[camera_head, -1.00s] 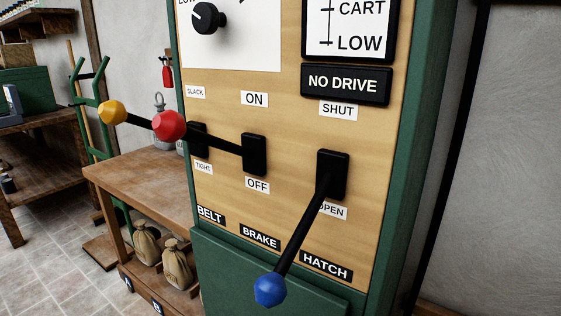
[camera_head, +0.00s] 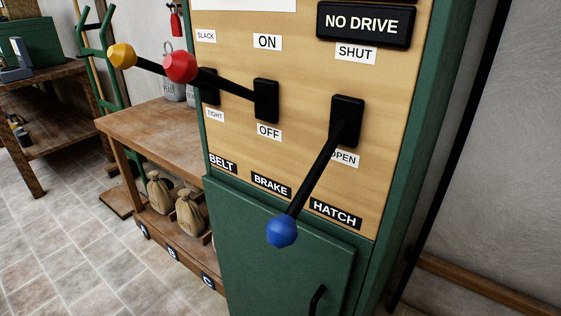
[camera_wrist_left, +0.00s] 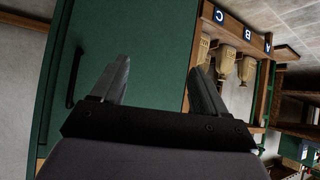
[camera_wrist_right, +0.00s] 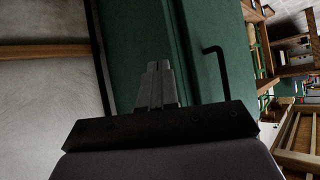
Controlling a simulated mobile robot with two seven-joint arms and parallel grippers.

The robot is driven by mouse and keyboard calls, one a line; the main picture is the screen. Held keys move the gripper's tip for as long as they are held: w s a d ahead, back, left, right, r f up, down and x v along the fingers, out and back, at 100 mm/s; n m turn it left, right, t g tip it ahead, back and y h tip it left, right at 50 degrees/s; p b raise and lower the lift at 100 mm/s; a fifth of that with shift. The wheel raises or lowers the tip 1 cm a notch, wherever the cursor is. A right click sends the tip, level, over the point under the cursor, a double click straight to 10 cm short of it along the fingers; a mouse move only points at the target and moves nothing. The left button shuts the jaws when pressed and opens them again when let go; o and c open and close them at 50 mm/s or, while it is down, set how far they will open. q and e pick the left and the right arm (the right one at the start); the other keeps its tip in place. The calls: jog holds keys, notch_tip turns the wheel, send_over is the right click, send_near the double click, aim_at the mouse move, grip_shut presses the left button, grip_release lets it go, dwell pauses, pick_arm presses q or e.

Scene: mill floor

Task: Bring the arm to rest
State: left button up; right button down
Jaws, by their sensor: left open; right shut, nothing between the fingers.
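My left gripper (camera_wrist_left: 160,85) shows in the left wrist view with its two fingers spread and nothing between them. The green cabinet door is behind it. My right gripper (camera_wrist_right: 156,75) shows in the right wrist view with its fingers together and empty, in front of the cabinet's green side. Neither gripper is in the head view. There, the hatch lever with the blue knob (camera_head: 282,231) points down toward OPEN. The brake lever with the red knob (camera_head: 180,67) and the belt lever with the yellow knob (camera_head: 122,56) stick out to the left.
The green cabinet (camera_head: 270,250) has a black door handle (camera_head: 317,300). Left of it stands a wooden bench (camera_head: 150,125) with sacks (camera_head: 190,213) on its lower shelf. A green hand truck (camera_head: 97,80) stands behind. The tiled floor (camera_head: 70,240) at lower left is clear.

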pick_arm(q)
notch_tip(320, 180, up, 15)
jog(key=a+p, duration=0.1)
jog(key=p, duration=1.7)
jog(key=shift+s+r+t, duration=0.2)
jog(key=shift+s+t, duration=0.1)
